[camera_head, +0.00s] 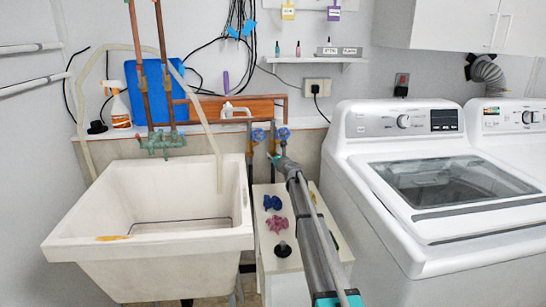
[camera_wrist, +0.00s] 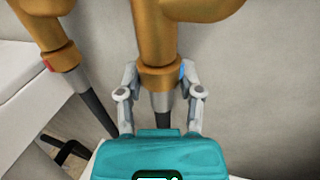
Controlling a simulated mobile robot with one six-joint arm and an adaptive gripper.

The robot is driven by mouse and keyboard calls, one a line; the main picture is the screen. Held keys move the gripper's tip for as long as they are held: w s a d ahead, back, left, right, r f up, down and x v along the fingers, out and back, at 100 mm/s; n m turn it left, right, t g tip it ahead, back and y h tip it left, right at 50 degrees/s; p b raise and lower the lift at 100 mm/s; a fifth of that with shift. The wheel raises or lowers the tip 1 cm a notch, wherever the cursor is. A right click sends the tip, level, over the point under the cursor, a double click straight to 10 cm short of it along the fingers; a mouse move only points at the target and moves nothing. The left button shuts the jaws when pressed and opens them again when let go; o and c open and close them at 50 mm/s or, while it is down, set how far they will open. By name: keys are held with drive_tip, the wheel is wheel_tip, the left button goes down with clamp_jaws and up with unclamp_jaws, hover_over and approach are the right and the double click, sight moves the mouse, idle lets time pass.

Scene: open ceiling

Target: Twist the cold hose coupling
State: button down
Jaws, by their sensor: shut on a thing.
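The cold hose coupling (camera_wrist: 157,80) is a brass collar with a blue mark, at the lower end of a brass valve body, with a grey hose end and a dark hose below it. My gripper (camera_wrist: 159,73) is shut on it, one grey finger on each side. The hot coupling (camera_wrist: 62,58), with a red mark, is apart on the left above its own dark hose. In the head view, my gripper (camera_head: 283,158) is small and is just below the right blue valve handle (camera_head: 283,133); the coupling is not clear there.
The left blue valve handle (camera_head: 258,135) is close beside. A white utility sink (camera_head: 75,237) stands left. A white washer (camera_head: 375,210) stands close on the right. A low white cabinet (camera_head: 290,264) with small items on top is below my arm.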

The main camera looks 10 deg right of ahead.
drive_tip(key=shift+a+m+h, duration=0.1)
drive_tip(key=shift+m+h, duration=0.4)
drive_tip(key=shift+h, duration=0.2)
drive_tip(key=m+h, duration=0.3)
drive_tip(key=h, duration=0.1)
drive_tip(key=shift+a+t+h, duration=0.1)
drive_tip(key=shift+t+h, duration=0.3)
drive_tip(key=shift+w+m+g+h, duration=0.1)
drive_tip(key=shift+m+g+h, duration=0.15)
drive_tip(key=shift+m+h, duration=0.85)
drive_tip(key=shift+m+g+h, duration=0.25)
drive_tip(key=shift+m+h, duration=0.35)
drive_tip(key=shift+h, duration=1.2)
drive_tip(key=shift+c, duration=1.2)
unclamp_jaws()
